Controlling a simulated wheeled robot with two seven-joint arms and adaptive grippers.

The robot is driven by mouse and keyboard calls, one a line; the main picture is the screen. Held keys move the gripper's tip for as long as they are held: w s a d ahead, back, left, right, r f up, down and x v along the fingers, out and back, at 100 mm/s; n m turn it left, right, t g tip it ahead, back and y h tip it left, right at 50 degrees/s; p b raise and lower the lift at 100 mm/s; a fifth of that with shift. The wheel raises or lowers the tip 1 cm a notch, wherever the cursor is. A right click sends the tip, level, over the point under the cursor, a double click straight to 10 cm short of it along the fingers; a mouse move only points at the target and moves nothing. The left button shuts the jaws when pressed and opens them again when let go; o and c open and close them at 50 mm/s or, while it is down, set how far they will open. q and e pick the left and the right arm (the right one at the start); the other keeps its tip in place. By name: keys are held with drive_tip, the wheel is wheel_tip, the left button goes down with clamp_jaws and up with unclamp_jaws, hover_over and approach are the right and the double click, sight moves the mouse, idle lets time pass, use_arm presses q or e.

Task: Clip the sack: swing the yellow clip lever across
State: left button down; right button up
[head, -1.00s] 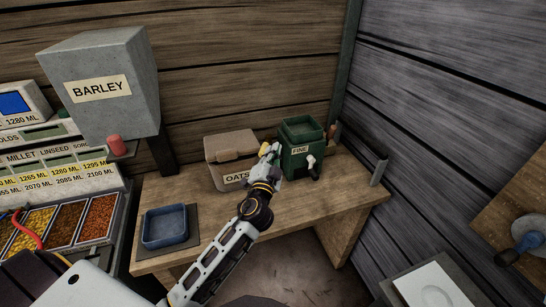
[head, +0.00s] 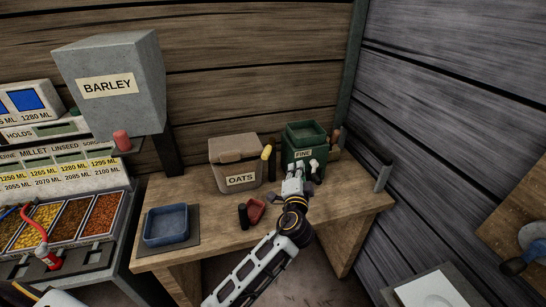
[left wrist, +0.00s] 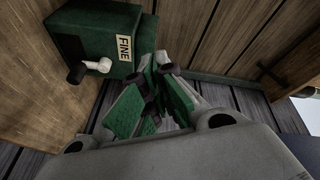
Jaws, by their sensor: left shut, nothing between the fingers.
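The tan sack labelled OATS (head: 233,176) stands at the back of the bench with its top folded over. The yellow clip lever (head: 267,153) shows at the sack's upper right edge, beside a dark upright post. My left gripper (head: 294,172) is to the right of the sack, in front of the green FINE box, apart from the lever. In the left wrist view its green-padded fingers (left wrist: 160,93) are shut and empty. The lever and sack are out of the left wrist view.
The green FINE box (head: 304,137) with a pale-knobbed crank stands right of the sack. A red scoop-like piece (head: 256,209) and a black cylinder (head: 243,216) lie in front. A blue tray (head: 166,225) is at left. The grey BARLEY hopper (head: 108,80) overhangs the left.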

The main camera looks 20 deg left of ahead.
sight(269, 149)
use_arm(q)
drive_tip(key=shift+s+a+f+m+g+y, duration=0.15)
drive_tip(key=shift+a+f+m+g+y, duration=0.15)
drive_tip(key=shift+a+m, duration=0.2)
drive_tip(key=shift+s+a+f+m+g+y, duration=0.1)
drive_tip(key=shift+a+f+m+g+y, duration=0.1)
drive_tip(key=shift+a+f+m+y, duration=0.25)
use_arm(e)
drive_tip(key=shift+a, duration=0.5)
use_arm(q)
drive_tip(key=shift+r, duration=0.1)
use_arm(e)
drive_tip(key=shift+s+d, duration=0.1)
drive_tip(key=shift+d, duration=0.05)
use_arm(q)
drive_tip(key=w+a+f+p, duration=0.1)
drive_tip(key=w+a+p, duration=0.1)
drive_tip(key=w+a, duration=0.5)
drive_tip(key=shift+w+p, duration=0.35)
drive_tip(key=shift+w, duration=0.75)
use_arm(e)
drive_tip(key=shift+s+r, duration=0.15)
drive_tip(key=shift+r, duration=1.2)
use_arm(q)
drive_tip(key=shift+f, duration=0.1)
use_arm(e)
drive_tip(key=shift+a, duration=0.35)
